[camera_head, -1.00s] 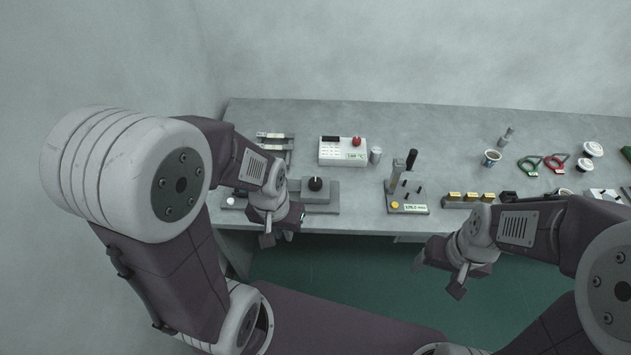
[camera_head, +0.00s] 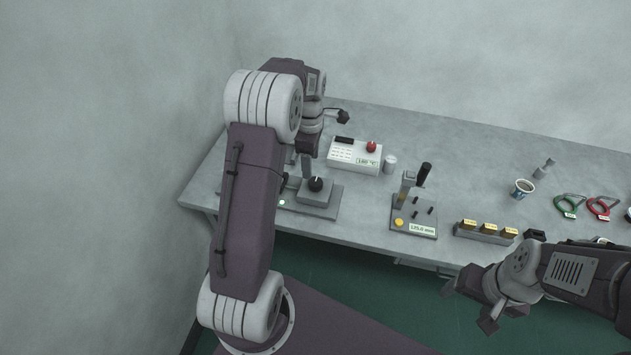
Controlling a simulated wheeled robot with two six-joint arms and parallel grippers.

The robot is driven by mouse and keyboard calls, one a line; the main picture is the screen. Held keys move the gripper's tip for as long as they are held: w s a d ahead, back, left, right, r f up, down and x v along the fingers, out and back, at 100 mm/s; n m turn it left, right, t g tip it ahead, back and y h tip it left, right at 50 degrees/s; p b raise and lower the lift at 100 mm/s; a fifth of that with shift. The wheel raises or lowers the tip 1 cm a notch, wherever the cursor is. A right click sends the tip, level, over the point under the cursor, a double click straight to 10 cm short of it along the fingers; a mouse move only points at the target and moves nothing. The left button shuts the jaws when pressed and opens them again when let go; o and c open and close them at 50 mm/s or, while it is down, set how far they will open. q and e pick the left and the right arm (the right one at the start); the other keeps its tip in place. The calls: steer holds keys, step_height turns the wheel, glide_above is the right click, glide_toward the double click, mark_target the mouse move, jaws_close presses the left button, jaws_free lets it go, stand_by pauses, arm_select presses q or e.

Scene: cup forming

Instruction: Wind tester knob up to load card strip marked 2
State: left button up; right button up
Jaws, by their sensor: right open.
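A black round knob (camera_head: 316,184) with a white mark sits on a grey block on a grey base plate (camera_head: 327,209) at the left of the bench. A small green light shows on the plate. My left gripper (camera_head: 308,160) points down just behind and above the knob; I cannot tell whether it touches it. Its jaws are too small and dark to read. My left arm hides the plate's left part and most of the rack behind, and no strip marked 2 can be read. My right gripper (camera_head: 467,306) is open and empty, in front of the bench edge.
A white box (camera_head: 355,155) with a red knob and display stands behind, beside a small metal cylinder (camera_head: 390,164). Right of it are a lever device (camera_head: 414,226), a block with yellow-labelled pieces (camera_head: 484,235), a cup (camera_head: 522,188) and green and red ringed tools (camera_head: 568,206).

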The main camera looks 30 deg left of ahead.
mark_target(315, 182)
arm_select(q)
steer(key=f, duration=0.2)
steer(key=d+f, duration=0.1)
steer(key=w+f, duration=0.1)
steer(key=f, duration=0.1)
steer(key=shift+w+d+f, duration=0.1)
steer(key=shift+d+f, duration=0.2)
steer(key=shift+a+f, duration=0.15)
steer(key=shift+f, duration=0.45)
steer(key=shift+a+f, duration=0.15)
steer(key=shift+f, duration=0.45)
steer(key=shift+s+a+f, duration=0.1)
steer(key=shift+s+f, duration=0.15)
steer(key=shift+w+d+f, duration=0.1)
steer(key=shift+d, duration=0.1)
jaws_close()
